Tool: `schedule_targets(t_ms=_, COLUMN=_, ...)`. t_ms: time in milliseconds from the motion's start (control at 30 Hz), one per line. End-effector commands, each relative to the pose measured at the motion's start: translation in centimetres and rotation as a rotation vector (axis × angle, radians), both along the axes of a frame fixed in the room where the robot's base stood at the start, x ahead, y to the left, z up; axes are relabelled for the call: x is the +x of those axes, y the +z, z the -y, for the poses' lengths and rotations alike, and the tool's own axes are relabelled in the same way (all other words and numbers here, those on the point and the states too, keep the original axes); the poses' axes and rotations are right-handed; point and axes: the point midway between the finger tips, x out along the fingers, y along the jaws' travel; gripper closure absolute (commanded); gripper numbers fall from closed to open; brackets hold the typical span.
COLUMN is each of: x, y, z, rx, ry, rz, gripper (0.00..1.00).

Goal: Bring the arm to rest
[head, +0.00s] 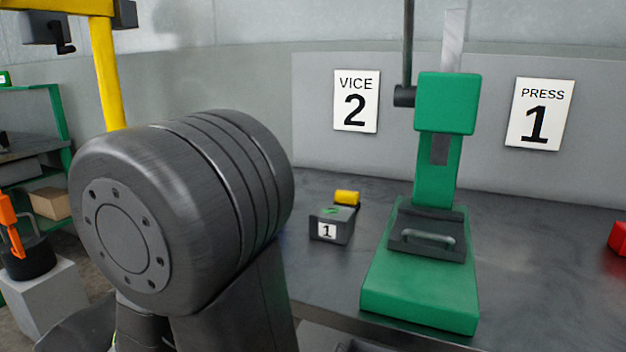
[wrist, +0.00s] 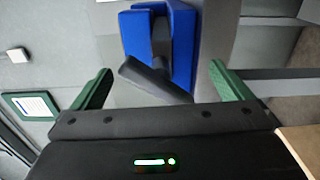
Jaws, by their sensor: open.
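My arm's large dark grey joint (head: 185,205) fills the left middle of the head view. Its lower link runs down to the bottom edge. My gripper (wrist: 160,75) shows only in the wrist view. Its two green fingers are spread wide apart, with nothing seen clasped between them. Beyond the fingers is a blue block-like device (wrist: 160,40) with a dark grey bar across it. I cannot tell how far it is from the fingertips.
A green press (head: 420,265) stands on the dark bench (head: 540,240). A grey box marked 1 (head: 331,228) sits left of it. A red item (head: 618,238) is at the right edge. A yellow post (head: 105,75) and green shelving (head: 58,120) stand at left.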

Motion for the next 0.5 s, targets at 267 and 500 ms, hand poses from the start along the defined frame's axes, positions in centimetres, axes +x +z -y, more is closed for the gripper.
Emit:
schedule_targets(t_ms=267, x=0.01, y=0.57, z=-0.03, rx=-0.127, ry=0.000, rz=-0.052, gripper=0.02)
schedule_targets(t_ms=500, x=0.01, y=0.60, z=-0.03, rx=-0.235, ry=0.000, rz=-0.097, gripper=0.02)
